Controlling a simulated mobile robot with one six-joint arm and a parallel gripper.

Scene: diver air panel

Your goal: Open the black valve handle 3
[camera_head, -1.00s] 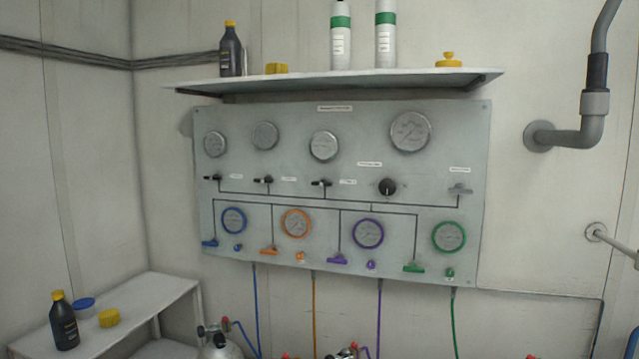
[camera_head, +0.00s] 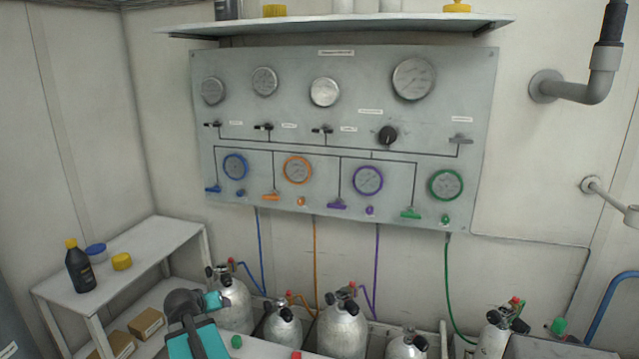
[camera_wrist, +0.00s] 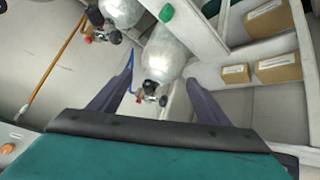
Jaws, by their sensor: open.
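Three small black valve handles sit in a row on the grey panel (camera_head: 225,150) in the head view: a left one (camera_head: 213,124), a middle one (camera_head: 264,127) and a right one (camera_head: 322,130), which is third from the left. All three look roughly level. Their labels are too small to read. My gripper (camera_wrist: 159,77) shows in the wrist view with its two fingers spread apart and nothing between them. It points down toward gas cylinders and the floor, well away from the panel. The handles are not in the wrist view.
A round black knob (camera_head: 387,135) and a grey handle (camera_head: 460,140) are right of the black handles. Coloured handles and gauges fill the lower panel. A shelf (camera_head: 350,24) overhangs the panel. Cylinders (camera_head: 342,330) stand below, and a white bench (camera_head: 140,250) is at left.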

